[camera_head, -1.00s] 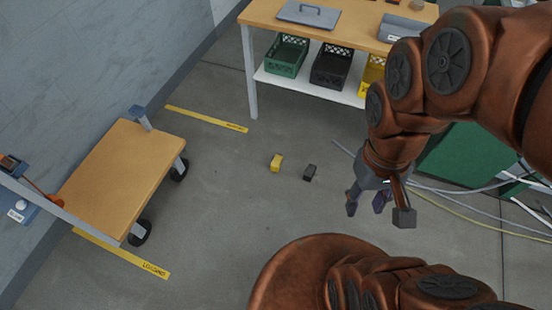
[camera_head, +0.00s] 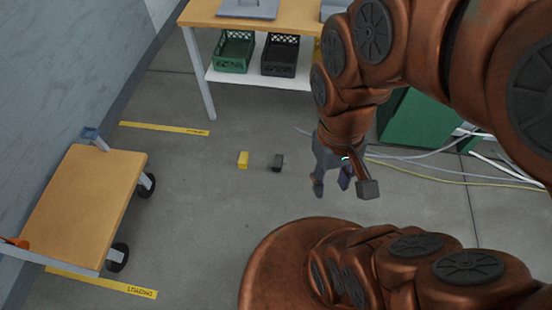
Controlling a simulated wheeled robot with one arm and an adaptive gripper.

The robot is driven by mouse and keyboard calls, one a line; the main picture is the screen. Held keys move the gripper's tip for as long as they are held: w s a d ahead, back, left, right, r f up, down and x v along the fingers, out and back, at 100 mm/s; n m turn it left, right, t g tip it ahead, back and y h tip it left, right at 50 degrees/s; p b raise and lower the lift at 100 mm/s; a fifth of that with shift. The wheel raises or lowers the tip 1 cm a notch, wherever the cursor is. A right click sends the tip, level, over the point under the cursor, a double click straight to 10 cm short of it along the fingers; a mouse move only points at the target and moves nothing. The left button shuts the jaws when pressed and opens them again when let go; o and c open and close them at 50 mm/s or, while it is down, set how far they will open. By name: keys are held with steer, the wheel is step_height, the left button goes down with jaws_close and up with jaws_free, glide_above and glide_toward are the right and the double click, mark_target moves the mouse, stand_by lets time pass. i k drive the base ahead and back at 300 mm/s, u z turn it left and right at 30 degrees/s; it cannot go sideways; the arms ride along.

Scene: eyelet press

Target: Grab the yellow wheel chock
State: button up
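The yellow wheel chock (camera_head: 243,160) is a small yellow block on the grey concrete floor, left of centre. A similar dark block (camera_head: 278,162) lies on the floor just right of it, apart from it. My gripper (camera_head: 342,190) hangs to the right of both blocks, pointing down, with its fingers spread apart. Nothing shows between the fingers. It is apart from the yellow chock, and its height above the floor is hard to tell.
A wooden-topped cart (camera_head: 80,205) on black wheels stands at left by the wall. A workbench (camera_head: 290,20) with a green crate (camera_head: 234,52) and a black crate (camera_head: 280,58) stands at the back. Cables (camera_head: 430,172) lie on the floor at right.

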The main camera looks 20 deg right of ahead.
mark_target(243, 161)
steer(key=u, duration=4.7)
steer(key=k, duration=1.8)
steer(key=z, duration=1)
